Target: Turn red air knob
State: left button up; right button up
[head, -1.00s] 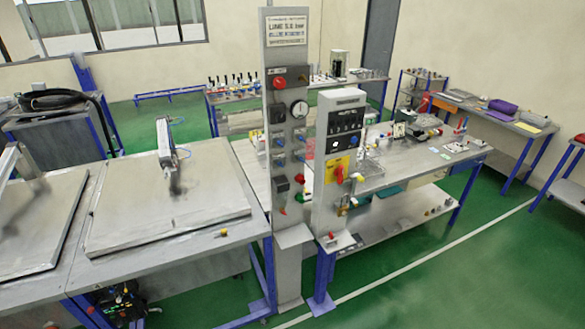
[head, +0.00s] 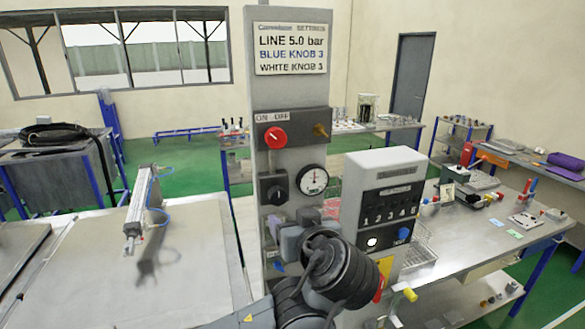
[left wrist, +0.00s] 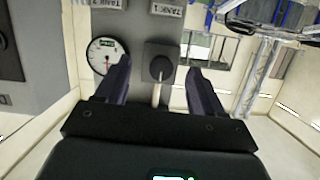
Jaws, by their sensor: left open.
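The red knob (head: 275,137) is on the dark ON/OFF plate (head: 292,130) of the grey column, below the settings sign. It has a light pointer mark. My left gripper (head: 282,232) is in front of the column, below the red knob and apart from it. It is open and empty. In the left wrist view, the open left fingers (left wrist: 157,72) spread on either side of a black knob (left wrist: 160,68) on a dark box, apparently without touching it. The red knob does not show in that view. My right gripper is not in view.
A round gauge (head: 313,179) sits beside the black knob box (head: 274,186) on the column. A grey control box (head: 384,200) with numbered switches stands close on the right. A metal bench (head: 95,265) with a cylinder (head: 138,203) lies to the left.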

aim_at(277, 138)
pick_arm(q)
jog(key=s+r+t+b, duration=0.1)
jog(key=s+r+t, duration=0.25)
jog(key=r, duration=1.05)
jog(key=shift+y, duration=0.3)
jog(key=p+x, duration=0.4)
jog(key=x, duration=0.4)
jog(key=shift+w+a+r, duration=0.1)
jog(key=shift+w+r, duration=0.05)
jog(key=shift+w, duration=0.25)
jog(key=shift+p+x, duration=0.55)
jog(key=shift+x, duration=0.25)
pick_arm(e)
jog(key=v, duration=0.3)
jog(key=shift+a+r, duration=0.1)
pick_arm(q)
jog(key=shift+c, duration=0.5)
jog(key=c, duration=1)
jog(key=shift+o, duration=0.2)
